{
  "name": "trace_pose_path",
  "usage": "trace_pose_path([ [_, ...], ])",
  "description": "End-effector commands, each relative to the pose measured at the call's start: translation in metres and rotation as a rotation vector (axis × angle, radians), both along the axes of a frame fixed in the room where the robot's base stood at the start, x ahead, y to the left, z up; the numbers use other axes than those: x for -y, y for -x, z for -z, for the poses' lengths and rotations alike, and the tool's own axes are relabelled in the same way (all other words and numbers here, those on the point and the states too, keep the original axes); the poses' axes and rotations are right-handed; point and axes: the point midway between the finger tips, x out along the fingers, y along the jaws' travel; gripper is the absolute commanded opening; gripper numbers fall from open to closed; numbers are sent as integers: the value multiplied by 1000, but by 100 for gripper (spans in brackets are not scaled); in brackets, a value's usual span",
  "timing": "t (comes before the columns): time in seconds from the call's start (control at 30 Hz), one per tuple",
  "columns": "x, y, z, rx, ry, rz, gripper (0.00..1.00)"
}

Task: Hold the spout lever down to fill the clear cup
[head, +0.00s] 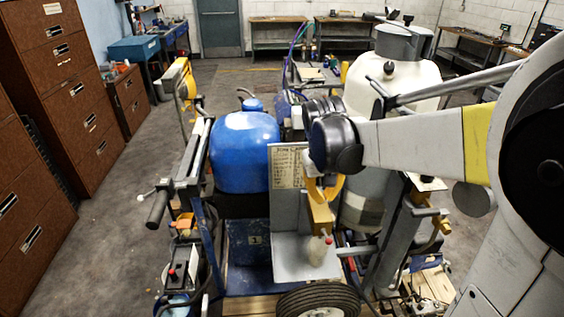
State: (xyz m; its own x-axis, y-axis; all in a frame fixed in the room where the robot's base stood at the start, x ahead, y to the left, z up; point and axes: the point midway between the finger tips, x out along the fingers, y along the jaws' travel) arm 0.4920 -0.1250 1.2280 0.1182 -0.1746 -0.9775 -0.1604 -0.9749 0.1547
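A grey upright panel (285,210) with a printed label stands in the middle of the head view, on a light grey base plate (290,268). A small clear cup (317,252) stands on that plate, with a small red tip showing at its upper right. A yellow block (320,216), which looks like the spout, is just above the cup. My gripper (323,192) hangs from its black wrist directly over this block, close to or touching it. Its fingers overlap the yellow parts, so their opening is unclear. The spout lever cannot be made out, and the cup's fill level is too small to tell.
A blue tank (244,150) stands left of the panel, and a large white tank (395,85) is behind my arm. A black tyre (318,300) is in front. Handlebars (170,195) stick out at left. Brown drawer cabinets (65,80) line the left; floor between is clear.

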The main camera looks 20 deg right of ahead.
Motion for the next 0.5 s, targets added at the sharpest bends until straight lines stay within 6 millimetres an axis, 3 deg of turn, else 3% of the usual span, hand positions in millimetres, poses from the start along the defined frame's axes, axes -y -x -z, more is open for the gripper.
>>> trace_pose_path([
  [0.5,3,-2,5,-7,1,2,0],
])
